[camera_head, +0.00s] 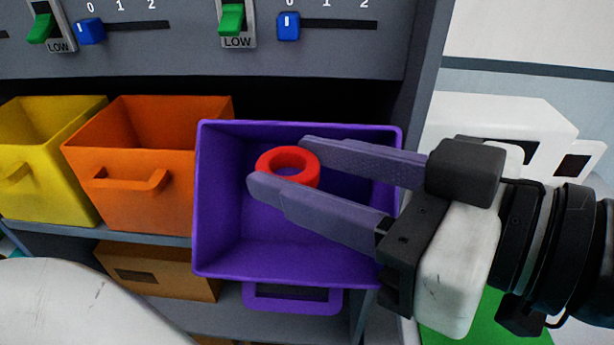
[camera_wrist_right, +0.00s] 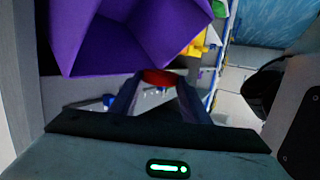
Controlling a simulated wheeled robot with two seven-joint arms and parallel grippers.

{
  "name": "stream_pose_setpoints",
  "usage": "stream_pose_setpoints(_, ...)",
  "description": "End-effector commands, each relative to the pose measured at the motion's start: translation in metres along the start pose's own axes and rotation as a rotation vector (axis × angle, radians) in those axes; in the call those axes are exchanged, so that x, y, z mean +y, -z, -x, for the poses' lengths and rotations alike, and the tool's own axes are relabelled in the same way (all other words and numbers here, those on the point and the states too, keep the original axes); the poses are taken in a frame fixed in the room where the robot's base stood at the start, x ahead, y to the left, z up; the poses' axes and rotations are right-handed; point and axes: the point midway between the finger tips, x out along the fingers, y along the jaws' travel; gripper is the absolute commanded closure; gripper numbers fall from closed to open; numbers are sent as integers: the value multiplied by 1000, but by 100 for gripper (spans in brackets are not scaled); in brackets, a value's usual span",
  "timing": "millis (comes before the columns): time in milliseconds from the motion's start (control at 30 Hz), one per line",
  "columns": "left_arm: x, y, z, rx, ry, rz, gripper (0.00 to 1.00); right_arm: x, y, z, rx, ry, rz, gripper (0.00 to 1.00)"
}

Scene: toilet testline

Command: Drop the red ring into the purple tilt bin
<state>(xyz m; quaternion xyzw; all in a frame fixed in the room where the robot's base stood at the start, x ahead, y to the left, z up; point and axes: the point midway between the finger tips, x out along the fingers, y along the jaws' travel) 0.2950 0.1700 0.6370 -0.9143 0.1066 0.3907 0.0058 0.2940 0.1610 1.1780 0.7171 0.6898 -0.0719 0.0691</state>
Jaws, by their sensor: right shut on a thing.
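The red ring (camera_head: 309,170) is held between the fingertips of my right gripper (camera_head: 279,163), which is shut on it. It also shows at the fingertips in the right wrist view (camera_wrist_right: 160,77). In the head view, the ring and fingers appear in front of the mouth of the purple tilt bin (camera_head: 225,205). I cannot tell how deep they are inside it. The bin is tipped forward with its opening facing me and looks empty. It also fills the upper left of the right wrist view (camera_wrist_right: 115,45). My left gripper is not in view.
An orange bin (camera_head: 130,180) and a yellow bin (camera_head: 45,185) stand left of the purple bin on the shelf. A brown box (camera_head: 160,270) sits below. A panel with green switches (camera_head: 232,20) and blue sliders (camera_head: 289,26) is above. A white machine (camera_head: 500,115) stands at right.

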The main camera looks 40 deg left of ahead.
Motion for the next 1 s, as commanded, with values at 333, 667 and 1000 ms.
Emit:
stream_pose_setpoints(333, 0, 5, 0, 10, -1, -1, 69, 0, 1, 0, 1, 0, 0, 36)
stream_pose_setpoints(667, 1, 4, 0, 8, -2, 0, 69, 0, 0, 0, 0, 0, 0, 36)
stream_pose_setpoints(1000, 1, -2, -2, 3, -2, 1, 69, 2, -1, 38, 0, -6, 2, 36)
